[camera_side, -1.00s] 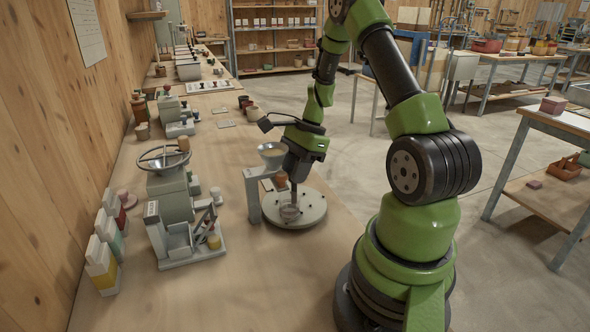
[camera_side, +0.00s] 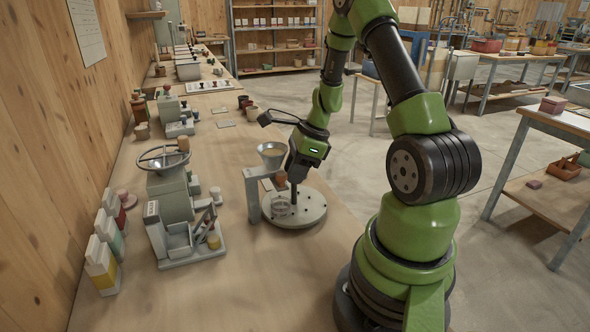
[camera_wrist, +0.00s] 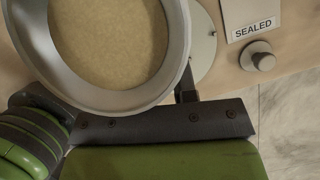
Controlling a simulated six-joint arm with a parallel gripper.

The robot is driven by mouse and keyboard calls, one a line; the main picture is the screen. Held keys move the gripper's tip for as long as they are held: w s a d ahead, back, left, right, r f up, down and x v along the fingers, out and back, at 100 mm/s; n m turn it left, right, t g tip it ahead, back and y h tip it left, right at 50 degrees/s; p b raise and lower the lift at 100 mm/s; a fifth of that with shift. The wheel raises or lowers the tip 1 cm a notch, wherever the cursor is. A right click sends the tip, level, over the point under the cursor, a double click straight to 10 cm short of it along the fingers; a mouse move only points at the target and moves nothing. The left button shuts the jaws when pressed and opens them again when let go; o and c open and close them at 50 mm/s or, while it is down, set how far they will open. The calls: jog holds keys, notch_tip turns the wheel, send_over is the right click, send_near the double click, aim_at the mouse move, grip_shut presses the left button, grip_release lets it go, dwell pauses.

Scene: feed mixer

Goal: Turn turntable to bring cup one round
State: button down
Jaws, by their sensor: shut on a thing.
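The turntable (camera_side: 312,214) is a pale round disc with small dark pegs, at the bench's right edge in the side view. Part of its rim shows in the wrist view (camera_wrist: 204,42). A clear cup (camera_side: 280,209) stands on its front left part; I cannot read any number on it. My gripper (camera_side: 293,200) points down at the turntable just behind and right of this cup. It is shut, apparently on a turntable peg (camera_side: 294,203), though the grip is mostly hidden. A reddish-brown cup-like thing (camera_side: 281,182) shows behind, beside my gripper.
A grey stand (camera_side: 252,196) with a feed-filled funnel (camera_side: 271,153) rises at the turntable's left; the funnel (camera_wrist: 183,50) fills much of the wrist view. A plate marked SEALED (camera_wrist: 250,18) is beside a knob (camera_wrist: 263,56). A handwheel mill (camera_side: 168,185) stands farther left.

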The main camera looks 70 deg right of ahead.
jog(key=shift+m+h, duration=0.3)
jog(key=shift+m, duration=0.4)
jog(key=c, duration=0.9)
grip_release()
jog(key=shift+r, duration=0.1)
jog(key=v, duration=0.9)
jog(key=shift+s+r, duration=0.3)
jog(key=shift+d, duration=0.1)
